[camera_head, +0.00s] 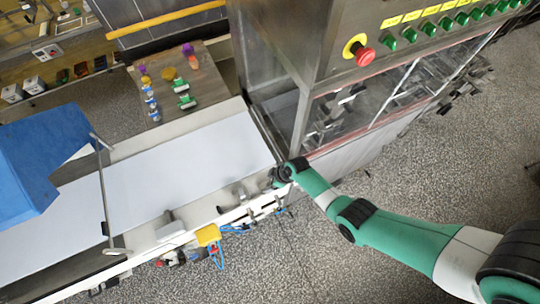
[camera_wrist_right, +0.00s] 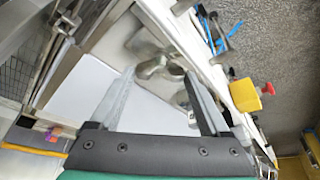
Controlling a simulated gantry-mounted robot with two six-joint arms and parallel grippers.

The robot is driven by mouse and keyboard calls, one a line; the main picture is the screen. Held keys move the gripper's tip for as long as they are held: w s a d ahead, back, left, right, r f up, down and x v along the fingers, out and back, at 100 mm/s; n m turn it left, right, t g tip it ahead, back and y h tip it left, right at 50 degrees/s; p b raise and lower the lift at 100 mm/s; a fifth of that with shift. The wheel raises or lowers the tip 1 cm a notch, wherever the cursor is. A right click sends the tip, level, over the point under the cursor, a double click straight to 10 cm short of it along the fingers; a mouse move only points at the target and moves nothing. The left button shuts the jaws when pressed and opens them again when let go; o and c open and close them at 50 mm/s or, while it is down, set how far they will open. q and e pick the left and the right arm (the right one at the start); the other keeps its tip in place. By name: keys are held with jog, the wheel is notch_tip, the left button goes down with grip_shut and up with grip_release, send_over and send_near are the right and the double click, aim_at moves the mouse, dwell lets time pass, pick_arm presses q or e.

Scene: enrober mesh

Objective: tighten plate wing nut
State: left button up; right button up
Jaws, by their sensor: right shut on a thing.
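The plate wing nut (camera_wrist_right: 150,66) is a grey metal piece with rounded lobes, between the fingertips of my right gripper (camera_wrist_right: 159,72) in the right wrist view. My right gripper is shut on it, at the near side edge of the conveyor. In the head view my right gripper (camera_head: 278,177) is small and sits at the conveyor's right end, beside the machine opening; the nut it holds cannot be made out there. The nut's thread and the plate under it are largely hidden. My left gripper is not in view.
The white conveyor belt (camera_head: 190,165) runs left from the machine. A yellow box with a red button (camera_head: 208,235) and blue cables hang on the near rail. A red stop button (camera_head: 364,55) is on the machine panel. A blue hood (camera_head: 40,160) covers the belt's left part.

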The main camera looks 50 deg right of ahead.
jog(key=shift+m, duration=0.4)
jog(key=m+h, duration=0.1)
jog(key=m, duration=0.2)
jog(key=shift+a+m+h+p, duration=0.15)
jog(key=shift+m+h+p, duration=0.15)
jog(key=shift+h+p, duration=0.1)
jog(key=shift+a+m+h+b, duration=0.1)
jog(key=shift+m+h+b, duration=0.5)
jog(key=shift+m, duration=1.6)
jog(key=shift+h, duration=0.3)
jog(key=o, duration=1.2)
